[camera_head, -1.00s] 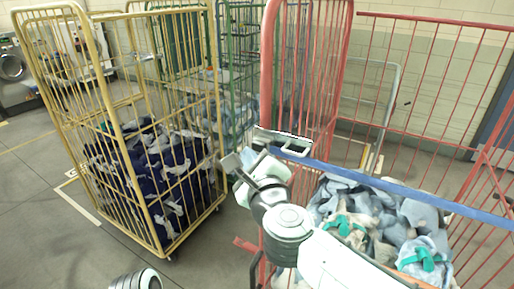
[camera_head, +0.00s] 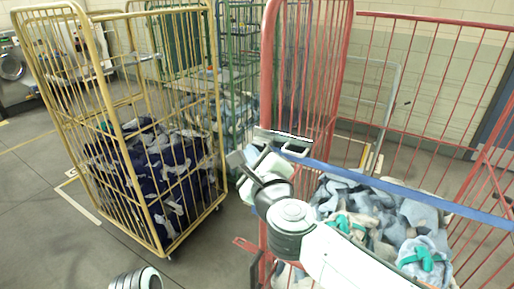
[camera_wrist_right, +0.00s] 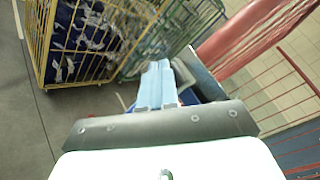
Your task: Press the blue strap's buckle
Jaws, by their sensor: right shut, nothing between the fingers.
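The blue strap (camera_head: 400,189) runs taut across the open front of the red cage (camera_head: 335,70), sloping down to the right from the red post. My right gripper (camera_head: 297,149) is at the strap's left end, beside the red post. In the right wrist view the right gripper (camera_wrist_right: 156,70) shows pale blue fingers closed together, with nothing between them. A patch of blue (camera_wrist_right: 188,96) shows just beside and behind the fingers. The buckle cannot be made out clearly; the gripper hides that end of the strap. I cannot tell whether the fingers touch it. My left gripper is out of view.
The red cage holds grey-blue bags (camera_head: 385,215) with teal straps. A yellow cage (camera_head: 122,130) with dark blue and white cloth stands left, a green cage (camera_head: 238,60) behind. Grey floor (camera_head: 215,250) is free between the yellow and red cages.

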